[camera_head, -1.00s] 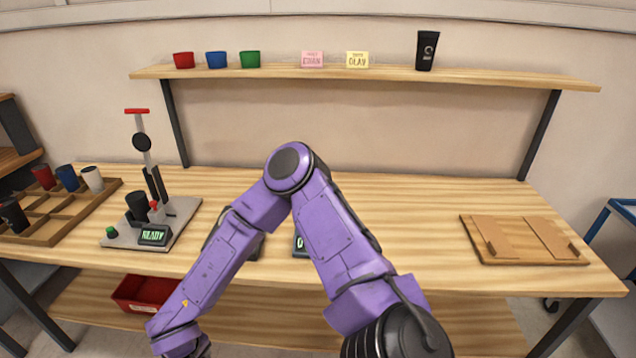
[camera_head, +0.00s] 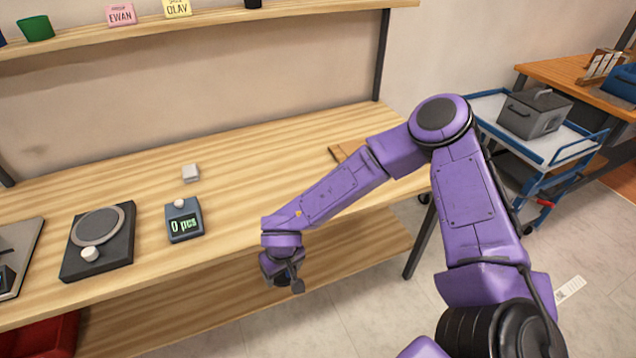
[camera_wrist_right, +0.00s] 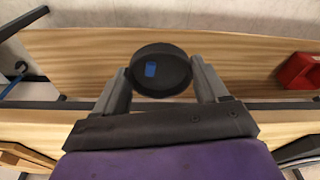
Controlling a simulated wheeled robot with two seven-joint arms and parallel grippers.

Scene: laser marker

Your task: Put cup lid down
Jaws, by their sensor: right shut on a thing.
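A round, dark cup lid (camera_wrist_right: 161,72) with a small blue cup mark on it is held between the two fingers of my right gripper in the right wrist view. My right gripper (camera_head: 284,276) also shows in the head view, in front of the table's front edge and apart from the tabletop. The lid is hard to make out there. A light wooden board (camera_head: 343,151) lies on the table behind my right forearm, which hides most of it. My left gripper is not in view.
A dark device with a round plate (camera_head: 98,226) and a counter reading "0 pcs" (camera_head: 185,222) stand on the table (camera_head: 240,180). A blue cart (camera_head: 540,140) carries a grey box at the right. A red bin (camera_wrist_right: 300,72) shows in the wrist view.

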